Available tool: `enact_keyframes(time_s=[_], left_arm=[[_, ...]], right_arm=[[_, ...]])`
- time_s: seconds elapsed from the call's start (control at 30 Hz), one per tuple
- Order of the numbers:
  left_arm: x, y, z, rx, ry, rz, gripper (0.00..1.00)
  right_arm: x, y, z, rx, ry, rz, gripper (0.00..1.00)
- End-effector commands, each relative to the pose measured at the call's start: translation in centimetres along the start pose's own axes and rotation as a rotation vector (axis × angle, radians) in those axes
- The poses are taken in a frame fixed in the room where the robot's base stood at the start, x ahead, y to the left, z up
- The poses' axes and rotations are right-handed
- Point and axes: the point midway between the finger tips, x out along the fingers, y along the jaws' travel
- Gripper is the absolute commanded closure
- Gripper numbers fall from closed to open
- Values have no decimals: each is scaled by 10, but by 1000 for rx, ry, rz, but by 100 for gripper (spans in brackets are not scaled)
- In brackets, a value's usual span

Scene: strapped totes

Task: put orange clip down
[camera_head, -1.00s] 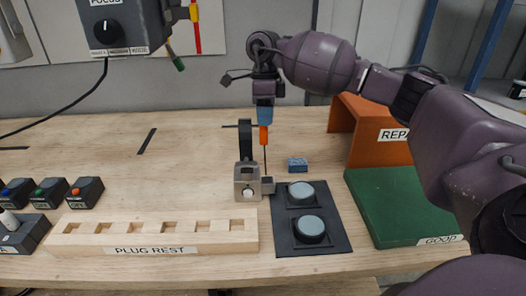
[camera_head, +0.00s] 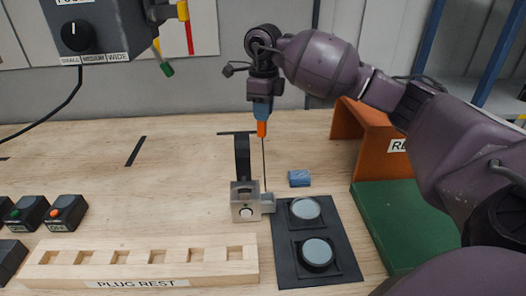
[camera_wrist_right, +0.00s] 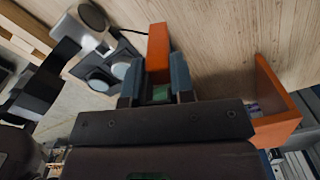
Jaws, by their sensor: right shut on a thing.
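My right gripper (camera_head: 261,113) is shut on the orange clip (camera_head: 262,129), which hangs below the blue-grey fingers with a thin dark rod under it. The rod's lower end is near the small grey block on the side of the metal fixture (camera_head: 245,208); I cannot tell if they touch. In the right wrist view the orange clip (camera_wrist_right: 158,48) sticks out between the two fingers (camera_wrist_right: 158,88). My left gripper is not in view.
A black pad (camera_head: 345,262) with two grey round discs lies right of the fixture. A blue block (camera_head: 299,178) sits behind it. The wooden plug rest (camera_head: 200,276) is in front. A green tray (camera_head: 395,235) and an orange stand (camera_head: 365,135) are at right.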

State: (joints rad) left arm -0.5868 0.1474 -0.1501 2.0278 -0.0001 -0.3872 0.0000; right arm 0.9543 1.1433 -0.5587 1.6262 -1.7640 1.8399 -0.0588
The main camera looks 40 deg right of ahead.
Motion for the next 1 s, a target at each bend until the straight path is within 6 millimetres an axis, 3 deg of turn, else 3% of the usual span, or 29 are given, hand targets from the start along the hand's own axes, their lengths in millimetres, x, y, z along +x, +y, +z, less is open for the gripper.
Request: enact_keyframes(time_s=[0.1,0.3,0.63,0.9,1.0], left_arm=[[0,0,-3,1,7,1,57],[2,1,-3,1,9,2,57],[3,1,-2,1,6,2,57],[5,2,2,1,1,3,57],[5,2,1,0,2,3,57]], right_arm=[[29,0,0,-1,3,3,100],[65,0,-1,-1,2,3,100],[87,0,0,0,1,2,100],[121,0,0,-1,1,2,100],[122,0,0,-1,-1,0,100]])
